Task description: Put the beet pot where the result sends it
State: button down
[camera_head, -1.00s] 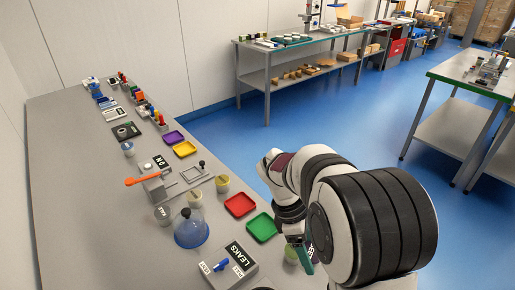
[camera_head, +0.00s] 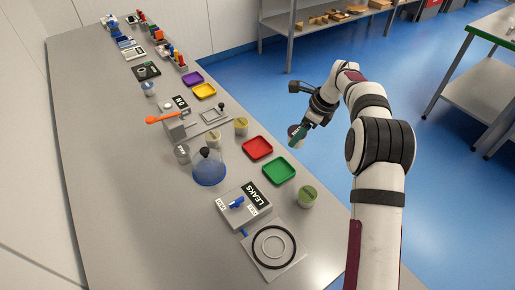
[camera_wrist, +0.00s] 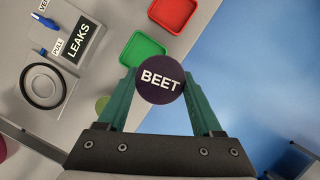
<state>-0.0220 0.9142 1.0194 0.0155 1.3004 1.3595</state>
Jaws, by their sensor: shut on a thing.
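My gripper (camera_head: 301,134) is shut on the beet pot, whose dark purple lid reads BEET in the wrist view (camera_wrist: 161,78). The pot (camera_head: 293,131) is held clear of the bench, off its right edge. A green tray (camera_head: 280,171) and a red tray (camera_head: 257,148) lie along that edge, both looking empty. A yellow tray (camera_head: 204,90) and a purple tray (camera_head: 192,77) lie farther back. A grey box (camera_head: 232,209) has a LEAKS sign and a blue lever. Beside it is a plate with a dark ring (camera_head: 274,251).
A green-lidded pot (camera_head: 307,197) stands near the green tray. A clear dome with a blue base (camera_head: 209,172), an orange-handled device (camera_head: 172,122) and a yellowish pot (camera_head: 241,126) stand behind. Open floor lies right of the bench.

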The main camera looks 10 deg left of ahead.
jog(key=w+a+f+m, duration=0.2)
jog(key=a, duration=0.2)
jog(key=w+a+f+m+t+h, duration=0.1)
jog(key=w+a+f+m, duration=0.1)
jog(key=a+f, duration=0.1)
jog(key=w+a+f+m, duration=0.2)
jog(key=a+m, duration=0.1)
jog(key=a, duration=0.2)
jog(key=shift+a+f+t+h, duration=0.2)
jog(key=shift+t+h, duration=0.1)
jog(key=shift+t, duration=0.1)
jog(key=shift+a+f, duration=0.15)
jog(key=shift+f, duration=1.95)
jog(key=shift+f, duration=0.1)
jog(key=shift+c, duration=0.2)
grip_release()
